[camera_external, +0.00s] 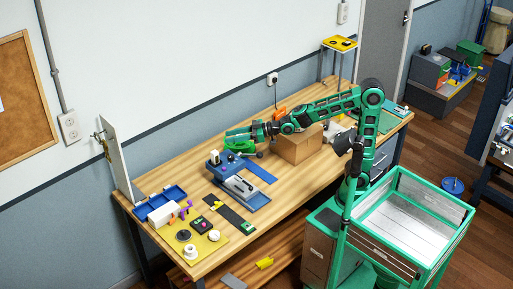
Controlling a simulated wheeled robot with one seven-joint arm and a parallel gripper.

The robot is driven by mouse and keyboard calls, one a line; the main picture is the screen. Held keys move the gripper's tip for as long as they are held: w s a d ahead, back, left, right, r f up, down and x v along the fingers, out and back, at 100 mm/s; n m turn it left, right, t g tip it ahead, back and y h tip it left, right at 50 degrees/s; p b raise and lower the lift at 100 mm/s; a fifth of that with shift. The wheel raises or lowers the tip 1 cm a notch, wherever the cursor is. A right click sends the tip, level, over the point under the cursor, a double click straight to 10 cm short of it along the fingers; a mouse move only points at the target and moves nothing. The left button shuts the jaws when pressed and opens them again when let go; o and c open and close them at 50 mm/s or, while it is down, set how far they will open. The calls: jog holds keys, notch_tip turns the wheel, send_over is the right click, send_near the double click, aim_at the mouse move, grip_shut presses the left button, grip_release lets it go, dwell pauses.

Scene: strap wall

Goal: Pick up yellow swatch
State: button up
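I cannot single out the yellow swatch with certainty. A flat yellow sheet (213,241) lies at the front left of the wooden table, with small round items on it. A small yellow piece (265,263) lies on the lower shelf. A yellow-topped stand (331,43) rises at the back of the table. My green gripper (232,138) reaches left over the middle of the table, behind the blue device and well apart from the yellow sheet. It is too small to tell whether its fingers are open, or whether they hold anything.
A blue device (238,190) and dark strips stand mid-table. A cardboard box (299,145) sits under my arm. A blue tray (160,204) and a white block (163,214) are at the left end, near an upright white panel (121,160). Bare wood (282,192) lies along the front edge.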

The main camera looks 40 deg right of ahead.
jog(key=s+a+n+g+y, duration=0.25)
jog(key=s+a, duration=0.35)
jog(key=s, duration=0.3)
jog(key=g+h, duration=0.2)
jog(key=h, duration=0.1)
send_near(220, 205)
jog(key=shift+n, duration=0.35)
jog(key=s+r, duration=0.1)
jog(key=s, duration=0.1)
jog(key=s+a+r, duration=0.1)
jog(key=s+r, duration=0.1)
jog(key=shift+r, duration=0.1)
jog(key=w, duration=0.1)
jog(key=w+d+t, duration=0.1)
jog(key=w, duration=0.1)
jog(key=shift+m, duration=0.4)
jog(key=x, duration=0.4)
jog(key=shift+w+a, duration=0.1)
jog(key=shift+w, duration=0.05)
jog(key=shift+f+x, duration=0.15)
jog(key=shift+x, duration=1.4)
jog(key=shift+f+x, duration=0.15)
jog(key=shift+x, duration=1.4)
